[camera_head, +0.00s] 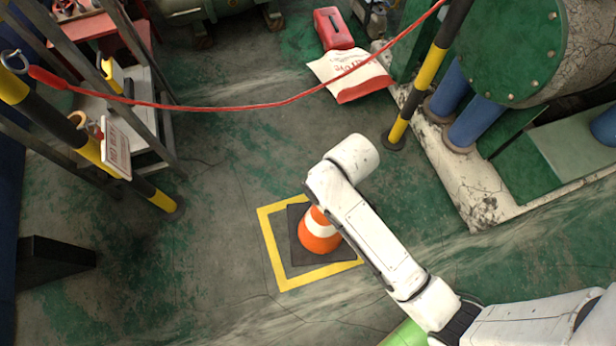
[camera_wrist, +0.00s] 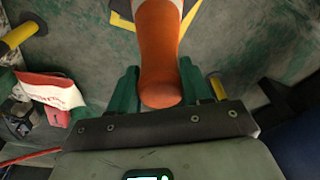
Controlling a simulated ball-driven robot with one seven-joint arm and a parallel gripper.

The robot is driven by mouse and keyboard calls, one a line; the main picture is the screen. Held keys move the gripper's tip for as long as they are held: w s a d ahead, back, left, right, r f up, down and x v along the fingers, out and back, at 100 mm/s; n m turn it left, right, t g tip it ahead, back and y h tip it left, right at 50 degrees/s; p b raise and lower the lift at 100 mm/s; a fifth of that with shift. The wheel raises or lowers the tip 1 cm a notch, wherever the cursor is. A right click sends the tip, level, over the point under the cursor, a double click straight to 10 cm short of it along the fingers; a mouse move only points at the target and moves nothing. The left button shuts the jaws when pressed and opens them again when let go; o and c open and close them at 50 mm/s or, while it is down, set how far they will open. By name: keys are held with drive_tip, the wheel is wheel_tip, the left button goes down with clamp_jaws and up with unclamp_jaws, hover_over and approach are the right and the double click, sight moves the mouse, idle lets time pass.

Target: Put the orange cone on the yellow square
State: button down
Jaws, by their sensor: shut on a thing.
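The orange cone (camera_head: 318,236) has a white band and a dark square base (camera_head: 305,258). In the head view it stands upright inside the yellow square (camera_head: 274,262), a painted outline on the floor. Whether its base touches the floor is hard to tell. My arm hides the cone's top and the square's right part. In the wrist view, my gripper (camera_wrist: 158,78) is shut on the orange cone (camera_wrist: 159,50), with its green fingers on both sides of the rounded tip. A piece of the yellow square (camera_wrist: 124,20) shows beyond the cone.
A red rope (camera_head: 235,106) hangs between yellow-black posts (camera_head: 417,92) at left and right. A white and red sack (camera_head: 350,75) and red canister (camera_head: 333,28) lie at the back. Green machinery on a concrete plinth (camera_head: 470,190) stands right. Floor left of the square is clear.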

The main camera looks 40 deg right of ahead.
drive_tip(key=s+d+f+n+b, duration=0.3)
drive_tip(key=s+f, duration=0.2)
drive_tip(key=s, duration=0.3)
drive_tip(key=w+a+f+b, duration=0.1)
drive_tip(key=w, duration=0.1)
drive_tip(key=w+a+f+b, duration=0.1)
drive_tip(key=w, duration=0.2)
drive_tip(key=w+a+f+b, duration=0.1)
drive_tip(key=w+f, duration=0.1)
drive_tip(key=w, duration=0.1)
drive_tip(key=shift+w+a+f, duration=0.1)
drive_tip(key=shift+w+a, duration=0.15)
drive_tip(key=shift+a, duration=0.1)
drive_tip(key=w+f, duration=0.1)
drive_tip(key=w+a+f+b, duration=0.1)
drive_tip(key=f, duration=0.1)
drive_tip(key=w+f+b, duration=0.1)
drive_tip(key=f, duration=0.1)
drive_tip(key=shift+w+a, duration=0.25)
drive_tip(key=shift+w, duration=0.1)
drive_tip(key=shift+w+a+f+b, duration=0.15)
drive_tip(key=shift+f+b, duration=0.35)
drive_tip(key=shift+f, duration=0.4)
drive_tip(key=shift+w+d+f+b, duration=0.1)
drive_tip(key=shift+f+b, duration=0.35)
drive_tip(key=shift+f, duration=0.45)
drive_tip(key=c, duration=0.5)
unclamp_jaws()
drive_tip(key=shift+s+f, duration=0.1)
drive_tip(key=shift+f, duration=0.1)
